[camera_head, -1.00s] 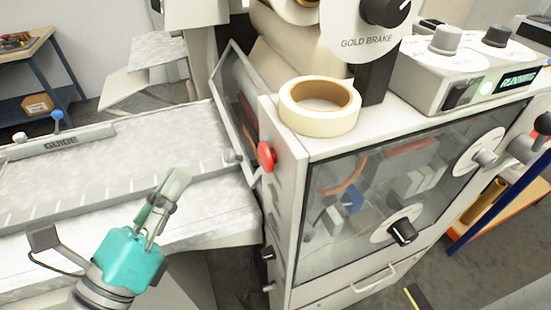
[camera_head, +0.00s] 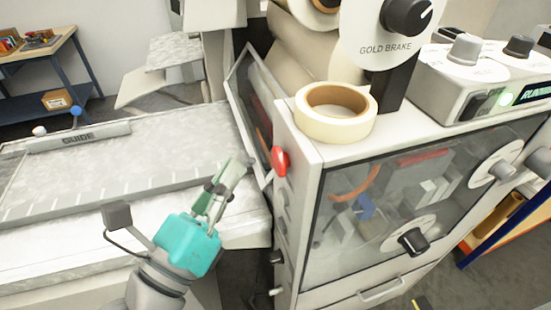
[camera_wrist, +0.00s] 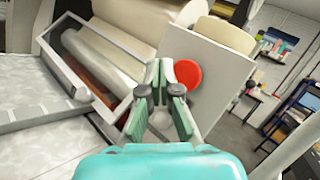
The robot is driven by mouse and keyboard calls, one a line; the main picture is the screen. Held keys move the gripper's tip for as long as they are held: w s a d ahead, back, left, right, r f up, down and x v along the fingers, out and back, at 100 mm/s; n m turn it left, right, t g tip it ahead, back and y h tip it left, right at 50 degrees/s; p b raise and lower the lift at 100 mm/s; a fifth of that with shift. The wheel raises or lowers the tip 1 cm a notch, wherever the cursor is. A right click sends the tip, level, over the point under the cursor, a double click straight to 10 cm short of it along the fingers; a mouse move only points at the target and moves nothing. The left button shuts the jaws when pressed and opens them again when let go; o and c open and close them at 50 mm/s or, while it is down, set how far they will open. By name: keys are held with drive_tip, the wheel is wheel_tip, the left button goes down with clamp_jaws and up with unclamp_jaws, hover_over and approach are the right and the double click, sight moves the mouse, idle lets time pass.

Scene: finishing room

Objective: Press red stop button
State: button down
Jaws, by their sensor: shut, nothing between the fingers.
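The red stop button (camera_head: 281,162) is a round red mushroom button on the left side panel of the white machine. In the wrist view the red button (camera_wrist: 188,74) faces me, just right of and beyond the fingertips. My gripper (camera_head: 240,162) is to the left of the button in the head view, its green-padded fingers pointing up and toward the panel. In the wrist view my gripper (camera_wrist: 160,66) has its fingertips close together, with nothing between them. A gap shows between fingertips and button in the head view.
A tape roll (camera_head: 336,112) lies on the machine's top edge. A hinged clear guard (camera_head: 250,105) stands open left of the button. The feed table (camera_head: 130,165) with its guide bar (camera_head: 78,138) lies below and left. Black knobs sit on the front window.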

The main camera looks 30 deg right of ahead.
drive_tip(key=shift+s+d, duration=0.15)
drive_tip(key=shift+d, duration=0.6)
drive_tip(key=shift+s+d, duration=0.15)
drive_tip(key=shift+d, duration=0.6)
drive_tip(key=shift+d, duration=0.1)
idle(0.3)
drive_tip(key=shift+d, duration=0.3)
drive_tip(key=shift+s+d, duration=0.15)
drive_tip(key=shift+d, duration=0.25)
idle(0.7)
idle(0.4)
drive_tip(key=shift+a, duration=0.85)
drive_tip(key=shift+w+a, duration=0.1)
drive_tip(key=shift+w, duration=0.1)
drive_tip(key=shift+w+a, duration=0.25)
drive_tip(key=shift+a, duration=0.95)
drive_tip(key=shift+w+a, duration=0.25)
drive_tip(key=shift+a, duration=0.9)
